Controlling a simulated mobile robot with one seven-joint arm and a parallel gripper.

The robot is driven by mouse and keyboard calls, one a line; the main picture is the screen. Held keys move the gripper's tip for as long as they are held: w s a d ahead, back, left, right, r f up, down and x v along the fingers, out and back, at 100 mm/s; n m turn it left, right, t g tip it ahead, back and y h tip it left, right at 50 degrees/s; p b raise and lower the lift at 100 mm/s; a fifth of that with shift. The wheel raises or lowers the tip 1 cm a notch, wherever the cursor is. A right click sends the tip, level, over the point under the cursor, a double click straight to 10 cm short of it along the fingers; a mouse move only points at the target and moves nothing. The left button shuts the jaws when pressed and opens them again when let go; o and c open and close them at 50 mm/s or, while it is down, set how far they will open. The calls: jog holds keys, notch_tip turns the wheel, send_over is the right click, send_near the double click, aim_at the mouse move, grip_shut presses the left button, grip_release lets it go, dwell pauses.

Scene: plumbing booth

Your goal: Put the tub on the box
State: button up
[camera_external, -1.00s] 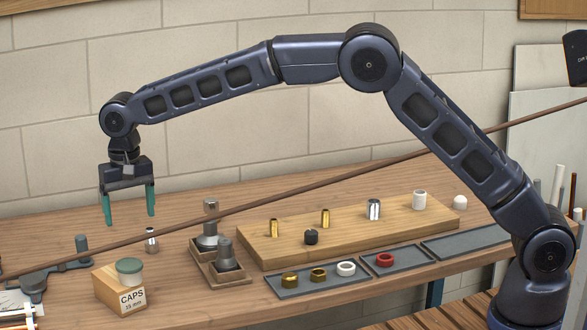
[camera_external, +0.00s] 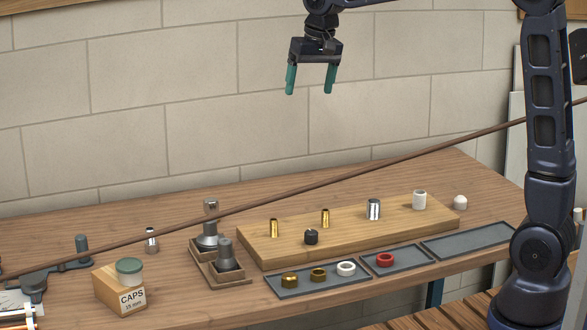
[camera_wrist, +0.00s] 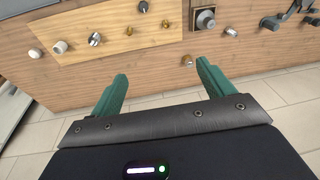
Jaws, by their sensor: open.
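The tub (camera_external: 129,268), small with a grey-green lid, sits upright on top of the box (camera_external: 106,290) at the left front of the bench. The box is light wood with a white label reading "CAPS 15 mm". My gripper (camera_external: 309,92) is open and empty, high above the bench and well to the right of the tub, with its green fingers pointing down. In the wrist view my open gripper (camera_wrist: 164,74) has nothing between its fingers. I cannot make out the tub or the box there.
A wooden board (camera_external: 290,252) holds brass, chrome, black and white fittings. Grey trays (camera_external: 330,290) with rings lie in front. A wooden holder (camera_external: 205,270) with grey metal pieces stands between box and board. A brown rod (camera_external: 385,165) crosses the external view diagonally.

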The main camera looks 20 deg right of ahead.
jog(key=s+d+t, duration=0.1)
jog(key=s+d, duration=0.5)
jog(key=d, duration=0.5)
jog(key=s+d, duration=0.6)
jog(key=d, duration=0.5)
jog(key=s+d+f+t, duration=0.1)
jog(key=s+d+f, duration=0.2)
jog(key=s+d, duration=0.2)
jog(key=s+d+f+m+h, duration=0.1)
jog(key=s+d+f, duration=0.2)
jog(key=s, duration=0.6)
jog(key=shift+s+d+f+t, duration=0.2)
jog(key=shift+d+f+t, duration=0.15)
jog(key=shift+d, duration=0.9)
